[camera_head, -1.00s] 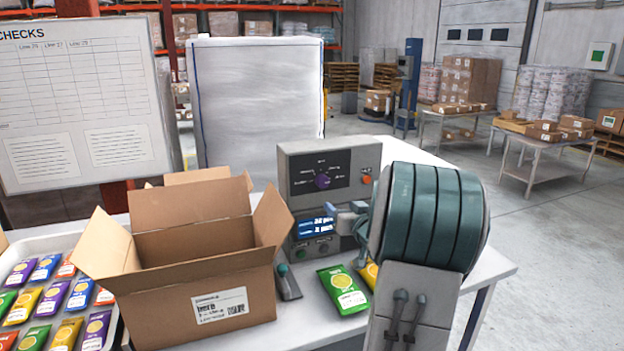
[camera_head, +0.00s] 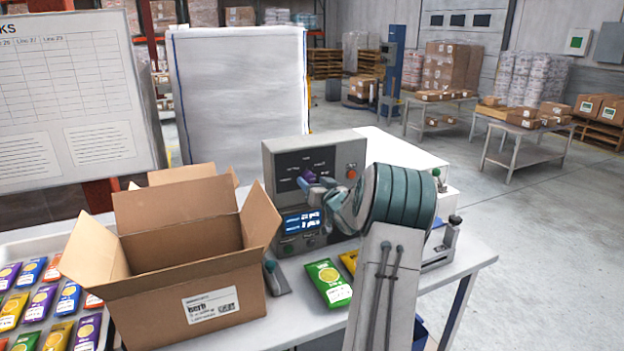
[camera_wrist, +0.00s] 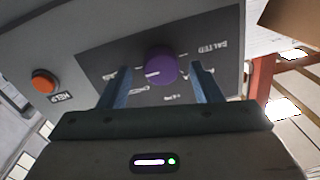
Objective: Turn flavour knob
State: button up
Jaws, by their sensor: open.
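The purple flavour knob (camera_wrist: 161,66) sits on the dark dial plate of a grey control box (camera_head: 268,178). A pale pointer line shows on its face, and labels ring it, "SALTED" among them. My gripper (camera_wrist: 161,80) is open, with one blue finger on each side of the knob in the wrist view. Gaps show between the knob and both fingers; I cannot tell how deep they reach. In the head view the knob (camera_head: 309,175) is partly hidden behind my gripper (camera_head: 320,190).
An orange help button (camera_wrist: 44,81) is on the same panel; a lit display (camera_head: 302,222) is below the dial. An open cardboard box (camera_head: 180,300) stands close on the left. Green (camera_head: 328,284) and yellow (camera_head: 349,262) packets lie in front of the control box.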

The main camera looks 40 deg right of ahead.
jog(key=shift+w+d, duration=0.1)
jog(key=shift+w, duration=0.55)
jog(key=c, duration=1)
